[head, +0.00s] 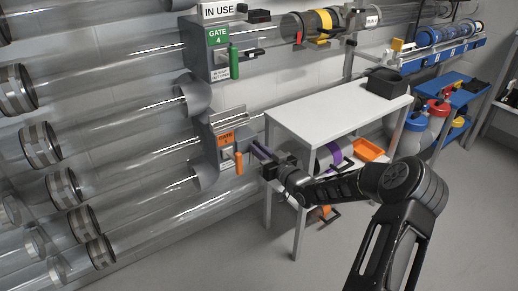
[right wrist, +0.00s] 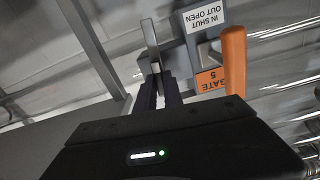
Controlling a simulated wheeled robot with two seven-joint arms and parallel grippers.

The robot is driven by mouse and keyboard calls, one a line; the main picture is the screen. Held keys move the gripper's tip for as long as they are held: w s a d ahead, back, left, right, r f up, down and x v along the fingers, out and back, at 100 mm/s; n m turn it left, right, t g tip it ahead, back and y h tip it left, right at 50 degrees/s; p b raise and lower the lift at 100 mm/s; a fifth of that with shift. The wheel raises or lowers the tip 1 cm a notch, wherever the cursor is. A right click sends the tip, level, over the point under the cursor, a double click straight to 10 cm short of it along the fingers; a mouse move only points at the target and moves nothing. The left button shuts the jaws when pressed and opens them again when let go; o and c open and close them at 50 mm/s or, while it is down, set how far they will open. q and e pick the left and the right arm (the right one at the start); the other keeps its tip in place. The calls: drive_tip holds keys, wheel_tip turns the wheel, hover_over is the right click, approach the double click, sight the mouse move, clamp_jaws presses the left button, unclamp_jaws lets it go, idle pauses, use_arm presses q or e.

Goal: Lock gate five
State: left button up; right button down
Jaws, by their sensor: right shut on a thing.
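Gate five (head: 226,139) has an orange label and stands on the tube rack at mid-left in the head view. Its orange handle (head: 239,165) hangs upright beside the label. In the right wrist view the picture is upside down, with the orange handle (right wrist: 234,62) right of the label (right wrist: 211,79) and the "IN SHUT OUT OPEN" sign (right wrist: 204,17). My right gripper (head: 262,153) is at the gate's right side. Its dark purple fingers (right wrist: 159,92) are shut on a grey metal bar with a pale end (right wrist: 151,45). The contact is partly hidden. My left gripper is out of view.
Gate 4 (head: 219,38) with a green handle sits above, below an "IN USE" sign (head: 222,10). A white table (head: 335,104) stands right of gate five, with an orange tray (head: 369,149) lower down. Clear tubes (head: 125,165) fill the left. Grey floor is open at lower right.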

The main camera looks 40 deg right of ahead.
use_arm(q)
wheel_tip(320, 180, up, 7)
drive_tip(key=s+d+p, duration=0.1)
drive_tip(key=p, duration=0.6)
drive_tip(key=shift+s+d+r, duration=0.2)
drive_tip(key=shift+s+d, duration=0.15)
use_arm(e)
drive_tip(key=m, duration=1.6)
drive_tip(key=shift+d+f+m, duration=0.3)
drive_tip(key=shift+m, duration=0.1)
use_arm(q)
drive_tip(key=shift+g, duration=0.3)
use_arm(e)
drive_tip(key=c, duration=1.5)
unclamp_jaws()
drive_tip(key=shift+o, duration=0.2)
